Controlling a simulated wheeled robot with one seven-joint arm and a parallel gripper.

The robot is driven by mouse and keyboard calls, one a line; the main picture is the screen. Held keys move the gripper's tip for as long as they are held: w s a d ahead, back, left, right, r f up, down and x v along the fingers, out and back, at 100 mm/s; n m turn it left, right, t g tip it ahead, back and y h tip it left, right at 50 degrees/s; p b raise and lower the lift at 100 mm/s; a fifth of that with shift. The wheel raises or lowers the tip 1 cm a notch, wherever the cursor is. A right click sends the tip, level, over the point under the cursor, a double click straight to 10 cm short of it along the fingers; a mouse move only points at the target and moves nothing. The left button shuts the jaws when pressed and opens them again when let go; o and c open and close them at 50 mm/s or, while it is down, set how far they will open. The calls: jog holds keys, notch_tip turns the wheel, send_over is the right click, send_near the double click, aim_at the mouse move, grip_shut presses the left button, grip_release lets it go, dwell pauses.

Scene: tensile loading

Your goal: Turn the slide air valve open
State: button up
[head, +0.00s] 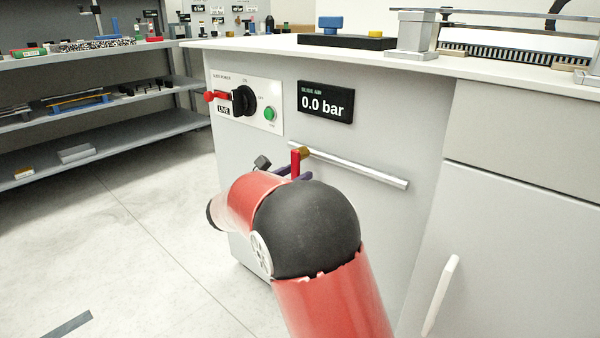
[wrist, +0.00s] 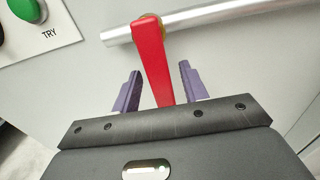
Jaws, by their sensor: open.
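The slide air valve has a red lever handle (head: 296,161) on a brass body (head: 304,152) at the metal pipe on the cabinet front. In the wrist view the red lever (wrist: 152,60) hangs across the pipe, its lower end between my fingers. My gripper (wrist: 154,88) is open, with one purple finger on each side of the lever and a visible gap to both. In the head view my arm hides most of the gripper. The slide air display (head: 326,102) reads 0.0 bar.
The metal pipe (head: 365,166) runs along the cabinet front. A panel with a black rotary switch (head: 243,100), a red padlock-like piece (head: 216,96) and a green button (head: 269,114) is at upper left. A white door handle (head: 441,295) stands out at lower right. Floor at left is clear.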

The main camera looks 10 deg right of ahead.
jog(key=shift+x, duration=1.15)
jog(key=shift+c, duration=0.2)
grip_shut()
